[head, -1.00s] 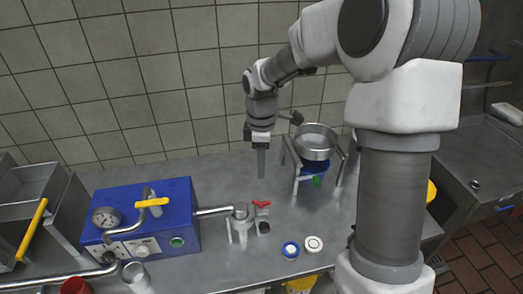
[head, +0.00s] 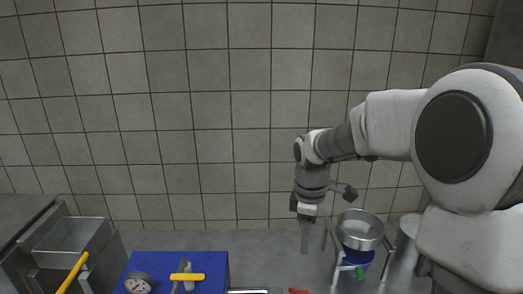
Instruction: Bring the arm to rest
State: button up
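My gripper (head: 305,236) hangs pointing down above the metal counter (head: 258,243), to the left of the metal bowl on its stand. My arm reaches in from the right side of the view, bent at the elbow.
A metal bowl (head: 360,229) sits on a stand with a blue container (head: 357,258) below it. A blue machine (head: 208,268) with a gauge and a yellow handle is at the lower left. A metal basin (head: 70,246) stands farther left. The tiled wall is behind.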

jog(key=s+r+m+t, duration=0.1)
jog(key=s+r+m, duration=0.2)
jog(key=s, duration=0.4)
jog(key=s+r+m+t, duration=0.2)
jog(key=s+r+m, duration=0.1)
jog(key=s+m, duration=0.3)
jog(key=s+d+r+m+t, duration=0.1)
jog(key=s+r+m+t, duration=0.1)
jog(key=s, duration=0.6)
jog(key=r+m, duration=0.1)
jog(key=m, duration=0.1)
jog(key=shift+r+m, duration=0.25)
jog(key=shift+m, duration=0.15)
jog(key=shift+s, duration=0.1)
